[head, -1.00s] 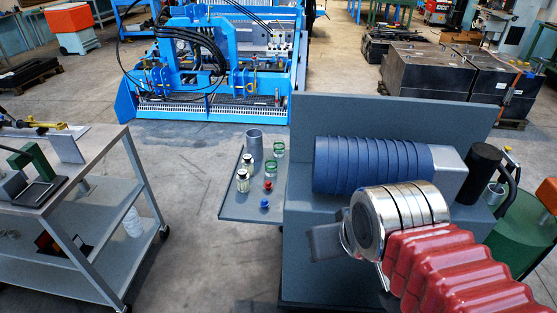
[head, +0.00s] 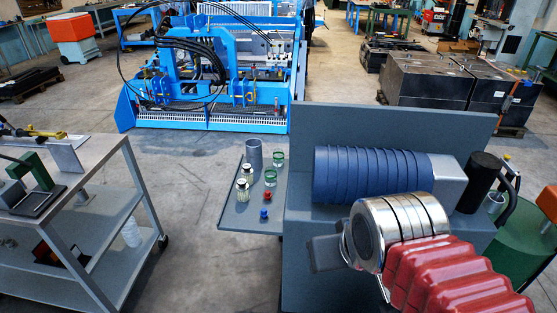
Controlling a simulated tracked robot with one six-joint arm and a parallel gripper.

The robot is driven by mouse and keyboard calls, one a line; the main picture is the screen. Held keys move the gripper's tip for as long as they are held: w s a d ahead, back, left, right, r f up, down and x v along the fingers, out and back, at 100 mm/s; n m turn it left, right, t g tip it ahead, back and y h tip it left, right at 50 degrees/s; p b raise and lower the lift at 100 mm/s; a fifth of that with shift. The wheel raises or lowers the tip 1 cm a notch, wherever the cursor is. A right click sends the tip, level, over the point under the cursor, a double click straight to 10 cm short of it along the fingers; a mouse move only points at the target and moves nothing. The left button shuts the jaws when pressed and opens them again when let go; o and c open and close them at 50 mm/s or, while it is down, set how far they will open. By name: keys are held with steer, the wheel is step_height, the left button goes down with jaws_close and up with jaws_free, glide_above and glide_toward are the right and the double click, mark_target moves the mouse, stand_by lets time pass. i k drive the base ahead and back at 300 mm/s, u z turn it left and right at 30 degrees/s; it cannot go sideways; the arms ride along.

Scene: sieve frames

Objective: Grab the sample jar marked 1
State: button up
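Two small glass jars with pale lids, one (head: 248,171) behind the other (head: 242,189), stand upright on a narrow grey side tray (head: 236,218). Two green-topped glass jars, one (head: 278,157) farther back and one (head: 270,176) nearer, stand to their right. No number is legible on any jar, so I cannot tell which is marked 1. What looks like my gripper (head: 325,252) is a dark grey part beside the metal-ringed end of a red ribbed arm. It is right of and nearer than the tray, apart from the jars. Its fingers are not clear.
A grey cup (head: 254,153), a red knob-like piece (head: 267,196) and a blue one (head: 264,214) share the tray. A blue ribbed cylinder (head: 375,173) lies right of it before an upright grey panel (head: 400,120). A trolley (head: 100,165) stands left, with clear floor between.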

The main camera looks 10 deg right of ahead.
mark_target(279, 158)
steer(key=u, duration=1.1)
steer(key=i, duration=1.15)
steer(key=u, duration=0.95)
